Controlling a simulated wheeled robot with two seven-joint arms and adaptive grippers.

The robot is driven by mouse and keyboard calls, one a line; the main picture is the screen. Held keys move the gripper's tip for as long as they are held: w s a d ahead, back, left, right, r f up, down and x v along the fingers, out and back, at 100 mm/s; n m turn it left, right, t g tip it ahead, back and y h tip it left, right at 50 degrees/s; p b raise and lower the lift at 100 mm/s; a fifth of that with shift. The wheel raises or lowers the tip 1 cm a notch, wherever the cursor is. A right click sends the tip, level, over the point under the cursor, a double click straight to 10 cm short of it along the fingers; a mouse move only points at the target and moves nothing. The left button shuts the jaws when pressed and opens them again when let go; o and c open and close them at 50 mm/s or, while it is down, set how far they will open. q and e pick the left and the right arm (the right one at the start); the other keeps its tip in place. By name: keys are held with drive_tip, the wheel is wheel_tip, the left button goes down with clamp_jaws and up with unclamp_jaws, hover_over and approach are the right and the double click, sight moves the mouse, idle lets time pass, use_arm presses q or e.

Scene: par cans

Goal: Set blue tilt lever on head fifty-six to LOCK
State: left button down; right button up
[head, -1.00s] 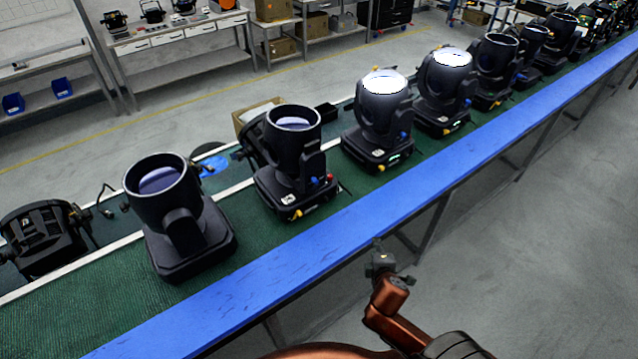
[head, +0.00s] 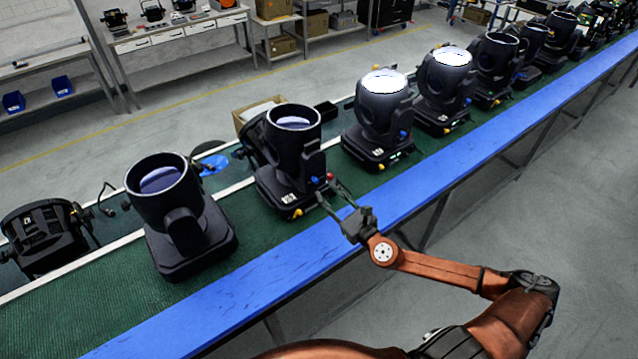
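A row of black moving heads stands on the green belt. My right gripper (head: 325,191) reaches over the blue rail to the second head from the left (head: 291,150). Its two fingers are apart with nothing seen between them, and their tips are close to this head's right side. A yellow knob (head: 297,212) sits low on the base. Head numbers and lever markings are too small to read. My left gripper is not in view.
A larger head (head: 178,215) stands to the left, and a lit head (head: 381,120) to the right. The blue rail (head: 440,175) edges the belt on my side. Another lamp (head: 45,235) lies at the far left. The floor at the right is clear.

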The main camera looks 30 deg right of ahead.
sight(317, 182)
drive_tip(key=shift+w+a+p, duration=0.2)
drive_tip(key=shift+w+p, duration=0.2)
drive_tip(key=shift+w, duration=2.25)
drive_tip(key=shift+c, duration=0.2)
clamp_jaws()
